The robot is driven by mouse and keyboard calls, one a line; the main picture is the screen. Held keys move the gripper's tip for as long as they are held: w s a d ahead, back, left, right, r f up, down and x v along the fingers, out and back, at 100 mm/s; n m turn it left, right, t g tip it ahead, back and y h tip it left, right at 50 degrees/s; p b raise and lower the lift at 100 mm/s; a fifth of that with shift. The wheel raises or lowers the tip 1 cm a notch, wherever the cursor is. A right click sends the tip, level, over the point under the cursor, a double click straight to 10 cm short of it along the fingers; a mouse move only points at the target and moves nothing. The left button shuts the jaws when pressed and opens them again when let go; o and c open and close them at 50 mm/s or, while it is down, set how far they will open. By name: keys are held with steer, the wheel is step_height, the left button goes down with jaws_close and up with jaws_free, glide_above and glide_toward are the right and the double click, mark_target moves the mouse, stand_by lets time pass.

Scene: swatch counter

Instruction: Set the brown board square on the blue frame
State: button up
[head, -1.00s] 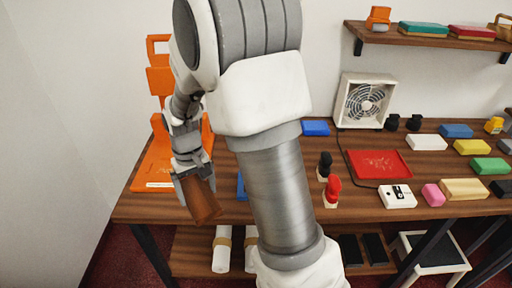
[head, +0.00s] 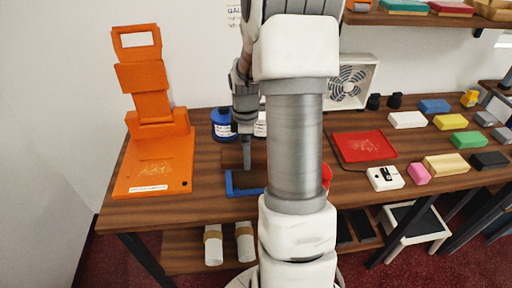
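My gripper (head: 246,163) points down over the counter, left of my forearm, seen edge-on so that one finger shows in front. It is shut on the brown board (head: 231,157), whose dark face shows beside the finger and blends into the wood behind. The board is just above and behind the front edge of the blue frame (head: 245,192); whether they touch I cannot tell. The blue frame lies on the counter near its front edge, its right end close to my arm. Its inside is partly hidden.
An orange stand (head: 153,165) is on the left. Blue-labelled spools (head: 222,124) stand behind the gripper. A red tray (head: 363,146), a white fan (head: 349,80) and several coloured blocks (head: 450,122) lie to the right. My forearm hides the counter's middle.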

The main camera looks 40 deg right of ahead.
steer(key=shift+s+d+n, duration=0.25)
steer(key=shift+d, duration=0.25)
steer(key=shift+s+d+n, duration=0.25)
steer(key=shift+d, duration=0.25)
steer(key=shift+d+f, duration=0.1)
steer(key=shift+d, duration=0.05)
step_height(320, 180, down, 6)
steer(key=b, duration=0.5)
steer(key=shift+f+b, duration=0.45)
steer(key=shift+f, duration=0.3)
steer(key=shift+f, duration=0.6)
stand_by(0.5)
steer(key=o, duration=1.2)
steer(key=shift+s, duration=0.1)
